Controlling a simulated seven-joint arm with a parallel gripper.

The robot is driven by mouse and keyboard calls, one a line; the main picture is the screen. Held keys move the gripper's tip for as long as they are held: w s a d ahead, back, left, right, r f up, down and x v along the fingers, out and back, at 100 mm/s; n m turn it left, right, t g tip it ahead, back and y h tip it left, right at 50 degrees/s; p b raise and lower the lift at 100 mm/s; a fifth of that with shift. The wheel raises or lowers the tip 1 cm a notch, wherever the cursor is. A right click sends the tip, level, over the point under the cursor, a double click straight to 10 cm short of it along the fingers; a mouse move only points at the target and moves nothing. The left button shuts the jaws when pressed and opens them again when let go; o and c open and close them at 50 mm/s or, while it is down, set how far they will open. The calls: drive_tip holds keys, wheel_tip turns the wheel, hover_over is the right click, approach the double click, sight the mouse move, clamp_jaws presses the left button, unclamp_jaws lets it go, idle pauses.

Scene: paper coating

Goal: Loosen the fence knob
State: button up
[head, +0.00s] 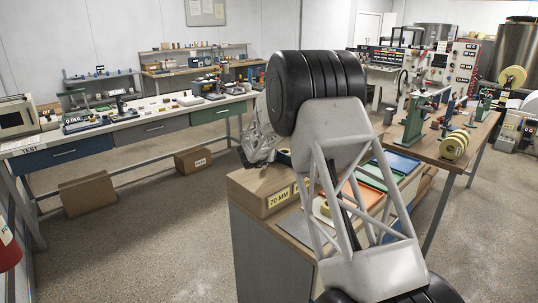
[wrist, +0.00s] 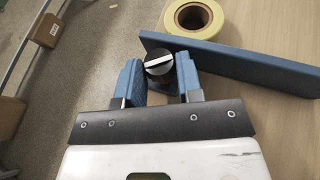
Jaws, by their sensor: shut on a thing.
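The fence knob (wrist: 158,61) is a small round black knob with a white bar across its top, in the wrist view. My gripper (wrist: 159,72) has its two blue fingers on either side of the knob, shut on it. The blue fence (wrist: 235,62) is a long upright bar running from beside the knob to the right edge. The lower part of the knob and its mount are partly hidden between the fingers. In the head view my own arm covers the middle, and the knob and fingertips cannot be made out.
A yellow roll with a brown core (wrist: 194,17) lies behind the fence on the wooden bench top (wrist: 285,110). A wooden box marked 70 MM (head: 279,201) and coloured sheets (head: 381,172) are on the bench. The bench edge lies left of the gripper, with floor beyond.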

idle(0.4)
drive_tip(key=o, duration=0.9)
drive_tip(key=shift+a+m+h, duration=0.1)
drive_tip(key=shift+m+h, duration=0.4)
drive_tip(key=shift+w+m+g+h, duration=0.1)
drive_tip(key=shift+m+g+h, duration=0.3)
drive_tip(key=shift+h, duration=0.1)
drive_tip(key=shift+w+a+m+g+h, duration=0.1)
drive_tip(key=shift+a+m+g+h, duration=0.05)
drive_tip(key=shift+m+g+h, duration=0.45)
drive_tip(key=shift+w+a+m+g+h, duration=0.1)
drive_tip(key=shift+m+g+h, duration=0.3)
drive_tip(key=shift+m+h, duration=0.35)
drive_tip(key=shift+m+g+h, duration=0.45)
drive_tip(key=shift+m+g, duration=0.05)
drive_tip(key=shift+m, duration=0.15)
drive_tip(key=shift+v, duration=3.9)
